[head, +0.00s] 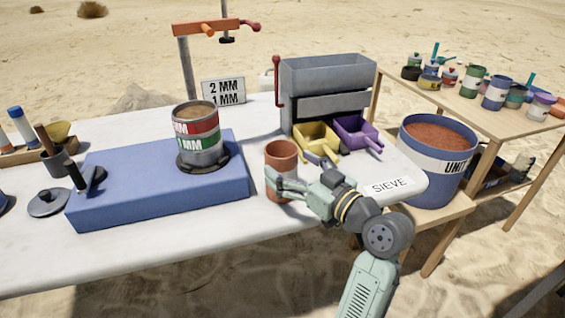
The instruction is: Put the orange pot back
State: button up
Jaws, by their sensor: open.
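The orange pot (282,155) is a plain terracotta-coloured cylinder, open at the top. It stands upright on the white table, just right of the blue block and in front of the yellow scoop. My gripper (274,185) is at the lower part of the pot, coming from the right, with its fingers open beside the pot. The fingers partly hide the pot's lower front. Whether they touch it cannot be told.
The blue block (130,190) bears a striped can (196,145). A grey sieve box (325,78) stands behind, with yellow (316,138) and purple (357,134) scoops before it. A blue bucket (432,180) stands right. The white table's (130,255) front left is clear. A wooden table (505,118) holds several small pots.

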jog(key=b+v, duration=0.1)
jog(key=v, duration=0.7)
jog(key=shift+s+d, duration=0.2)
jog(key=shift+s, duration=0.05)
